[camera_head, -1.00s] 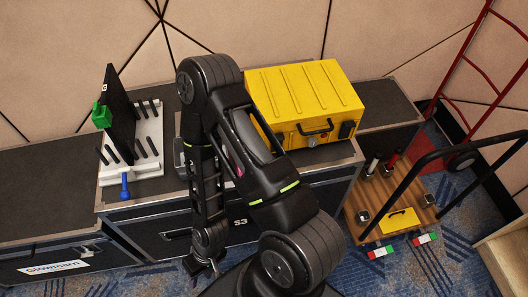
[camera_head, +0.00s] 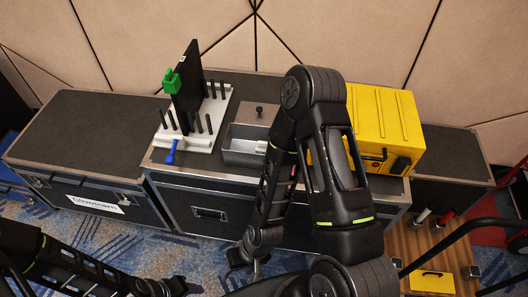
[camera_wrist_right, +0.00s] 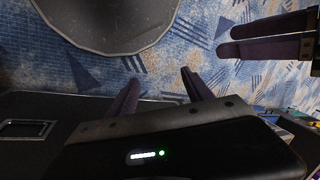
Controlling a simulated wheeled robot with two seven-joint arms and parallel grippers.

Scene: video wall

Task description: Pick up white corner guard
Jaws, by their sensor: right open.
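A small whitish piece (camera_head: 262,147) shows at the right end of the grey tray (camera_head: 240,158), partly hidden by my right arm; I cannot tell whether it is the white corner guard. My right gripper (camera_head: 247,266) hangs low in front of the cases, away from the tray. My left gripper (camera_head: 178,288) is at the bottom edge of the head view, low over the carpet. Two dark fingers close together, apparently its own, show in the right wrist view (camera_wrist_right: 268,37).
On the black case (camera_head: 205,190) stand a white pegged base (camera_head: 202,137) with an upright black panel (camera_head: 187,85), a green clamp-like piece (camera_head: 171,82) and a blue piece (camera_head: 171,152). A yellow toolbox (camera_head: 385,125) sits at right.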

